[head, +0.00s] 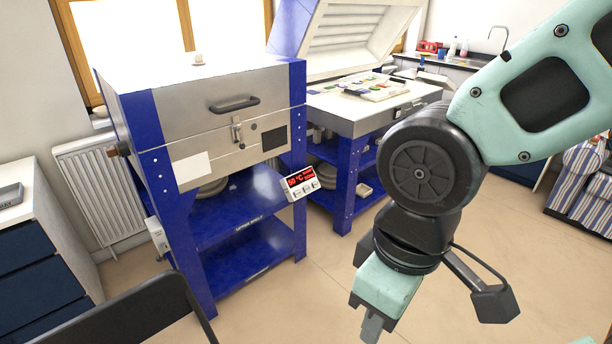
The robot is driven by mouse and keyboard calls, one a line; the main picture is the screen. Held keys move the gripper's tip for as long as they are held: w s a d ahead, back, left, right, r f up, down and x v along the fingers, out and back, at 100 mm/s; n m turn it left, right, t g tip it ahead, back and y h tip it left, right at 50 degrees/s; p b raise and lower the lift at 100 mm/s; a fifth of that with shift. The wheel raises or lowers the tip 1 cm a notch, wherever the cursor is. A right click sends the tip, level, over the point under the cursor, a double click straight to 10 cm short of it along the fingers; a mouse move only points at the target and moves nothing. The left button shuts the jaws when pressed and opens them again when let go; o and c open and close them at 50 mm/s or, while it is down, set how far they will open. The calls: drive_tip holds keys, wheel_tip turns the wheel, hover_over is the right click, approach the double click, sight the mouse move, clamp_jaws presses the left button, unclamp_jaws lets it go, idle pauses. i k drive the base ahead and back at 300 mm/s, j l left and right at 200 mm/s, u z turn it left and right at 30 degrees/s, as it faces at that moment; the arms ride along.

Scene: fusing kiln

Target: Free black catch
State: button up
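A closed kiln (150,88) with a grey metal body stands in a blue frame on the left. A small catch (237,130) sits on its front at the lid seam, below a dark handle (234,104). The catch looks metallic with darker parts; its exact colour and whether it is fastened are too small to tell. My gripper (373,326) hangs low in the lower middle, pointing down, to the right of the kiln and well apart from the catch. Its fingers show edge-on, so their opening is unclear.
A second kiln (345,128) with its lid raised stands behind, holding coloured pieces. A control box (300,183) with a red display juts from the closed kiln's right side. A dark curved object (130,318) is at lower left. Floor (290,300) before the kiln is clear.

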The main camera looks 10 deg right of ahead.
sight(242, 147)
drive_tip(key=i+l, duration=0.15)
drive_tip(key=l, duration=0.2)
drive_tip(key=i+l, duration=0.1)
drive_tip(key=l, duration=0.25)
drive_tip(key=i+l, duration=0.15)
drive_tip(key=l, duration=0.2)
drive_tip(key=i+l, duration=0.15)
drive_tip(key=l, duration=0.2)
drive_tip(key=i, duration=0.8)
drive_tip(key=i+j, duration=0.5)
drive_tip(key=j, duration=0.2)
drive_tip(key=z, duration=0.05)
